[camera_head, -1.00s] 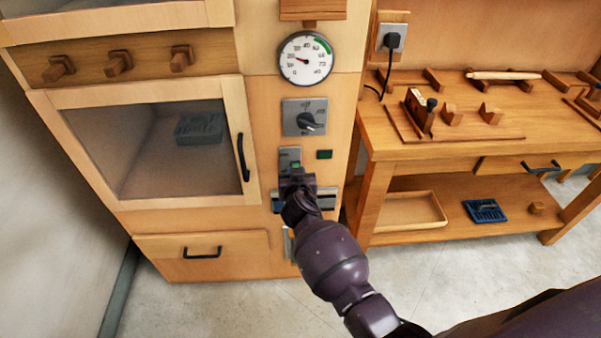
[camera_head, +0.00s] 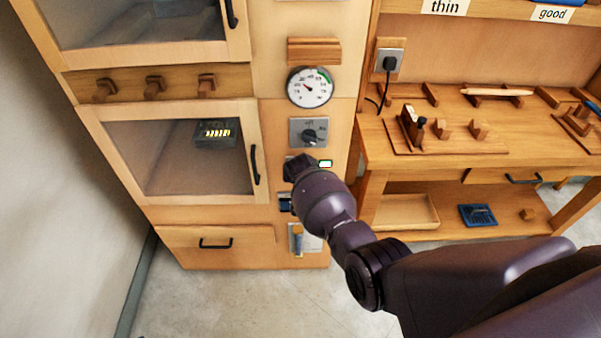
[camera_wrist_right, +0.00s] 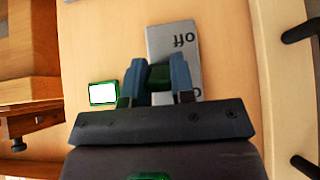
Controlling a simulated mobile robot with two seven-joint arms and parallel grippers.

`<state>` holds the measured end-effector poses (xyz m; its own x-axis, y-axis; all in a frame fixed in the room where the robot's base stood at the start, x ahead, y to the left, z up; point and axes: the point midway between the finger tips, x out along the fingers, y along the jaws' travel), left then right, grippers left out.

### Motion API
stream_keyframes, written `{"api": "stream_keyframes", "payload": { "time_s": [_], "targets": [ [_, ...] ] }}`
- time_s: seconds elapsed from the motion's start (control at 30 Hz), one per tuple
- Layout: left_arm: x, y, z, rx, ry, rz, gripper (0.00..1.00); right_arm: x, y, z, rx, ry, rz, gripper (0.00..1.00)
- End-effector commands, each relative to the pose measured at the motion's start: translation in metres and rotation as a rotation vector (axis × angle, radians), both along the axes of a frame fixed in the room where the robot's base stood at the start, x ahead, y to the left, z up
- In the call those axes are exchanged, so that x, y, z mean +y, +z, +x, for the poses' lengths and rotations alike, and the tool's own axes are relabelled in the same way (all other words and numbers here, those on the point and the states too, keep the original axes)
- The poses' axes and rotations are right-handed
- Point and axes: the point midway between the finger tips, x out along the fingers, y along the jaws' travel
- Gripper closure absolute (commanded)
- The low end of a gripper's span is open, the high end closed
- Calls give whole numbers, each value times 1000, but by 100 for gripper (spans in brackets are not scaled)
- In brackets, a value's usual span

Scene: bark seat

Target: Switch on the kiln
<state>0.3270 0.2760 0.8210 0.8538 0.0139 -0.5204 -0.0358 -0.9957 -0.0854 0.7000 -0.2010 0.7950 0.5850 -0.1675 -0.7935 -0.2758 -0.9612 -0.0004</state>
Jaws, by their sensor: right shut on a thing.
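The kiln (camera_head: 278,238) is a light wooden cabinet with a glass door (camera_head: 170,160). Behind the glass, a dark block (camera_head: 216,134) shows glowing yellow bars. The indicator lamp (camera_head: 325,163) on the kiln's front is lit white in a green frame; it is also lit in the wrist view (camera_wrist_right: 103,93). My right gripper (camera_head: 298,166) is at the grey switch plate, which it hides in the head view. In the wrist view the plate (camera_wrist_right: 172,38) reads "off" upside down, and my fingers are closed around the green switch lever (camera_wrist_right: 158,78). My left gripper is out of view.
A dial gauge (camera_head: 310,88) and a rotary knob (camera_head: 309,137) sit above the switch. A workbench (camera_head: 400,158) with wooden tools stands to the right, with a blue tray (camera_head: 478,215) on its lower shelf. The floor (camera_head: 230,300) in front is clear.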

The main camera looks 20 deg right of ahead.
Motion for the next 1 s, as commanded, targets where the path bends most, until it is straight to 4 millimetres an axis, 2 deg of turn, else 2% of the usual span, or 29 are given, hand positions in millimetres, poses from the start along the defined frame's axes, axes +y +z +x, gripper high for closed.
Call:
{"api": "stream_keyframes", "payload": {
  "time_s": [0.2,0.7,0.73,0.87,1.0],
  "targets": [
    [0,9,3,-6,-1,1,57,0,2,1,60,0,17,100],
    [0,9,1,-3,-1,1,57,-1,1,1,77,-1,21,100],
    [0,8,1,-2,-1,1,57,-1,1,1,76,-1,21,74],
    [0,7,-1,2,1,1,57,-1,2,1,75,-1,21,54],
    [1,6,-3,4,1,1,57,-1,2,1,74,-1,20,51]
  ]
}}
